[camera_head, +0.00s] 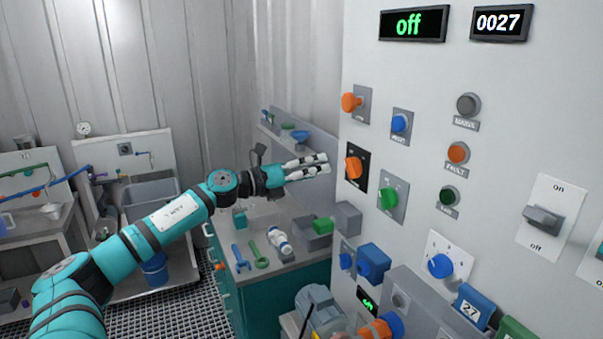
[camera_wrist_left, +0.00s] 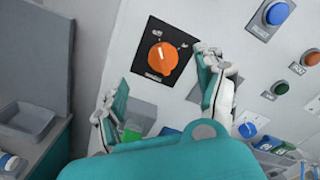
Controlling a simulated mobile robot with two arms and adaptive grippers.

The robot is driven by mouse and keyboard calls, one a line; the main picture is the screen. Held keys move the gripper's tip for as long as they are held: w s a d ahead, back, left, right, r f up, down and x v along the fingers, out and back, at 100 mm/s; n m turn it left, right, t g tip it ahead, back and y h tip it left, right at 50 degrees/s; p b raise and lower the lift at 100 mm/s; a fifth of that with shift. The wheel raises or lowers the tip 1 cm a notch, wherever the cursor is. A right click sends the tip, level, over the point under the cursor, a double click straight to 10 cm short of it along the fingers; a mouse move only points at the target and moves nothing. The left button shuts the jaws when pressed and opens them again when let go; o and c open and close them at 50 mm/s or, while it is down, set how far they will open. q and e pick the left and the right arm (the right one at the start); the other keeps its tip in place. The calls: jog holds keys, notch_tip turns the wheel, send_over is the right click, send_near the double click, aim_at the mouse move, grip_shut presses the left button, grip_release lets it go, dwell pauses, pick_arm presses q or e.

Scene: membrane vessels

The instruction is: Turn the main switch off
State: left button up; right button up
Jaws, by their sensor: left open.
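An orange rotary knob on a black plate (camera_head: 354,168), which looks like the main switch, is on the white panel. It also shows in the left wrist view (camera_wrist_left: 161,58), with a white line on the knob pointing nearly upright in that picture; the labels are too small to read. My left gripper (camera_head: 323,163) is open and empty, just left of the knob in the head view. In the left wrist view its two fingers (camera_wrist_left: 157,78) are spread, with the knob between and beyond them, apart from it. A display (camera_head: 413,23) reads "off". My right gripper is out of view.
A green knob (camera_head: 389,198), a blue button (camera_head: 400,123) and an orange knob (camera_head: 350,102) surround the switch closely. A grey on/off lever (camera_head: 543,219) is farther right. A bench (camera_head: 262,267) with tools stands below my left gripper.

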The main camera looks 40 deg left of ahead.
pick_arm(q)
jog(key=v, duration=0.2)
jog(key=shift+s+a, duration=0.15)
jog(key=shift+s, duration=0.2)
jog(key=shift+f, duration=0.1)
dwell(0.4)
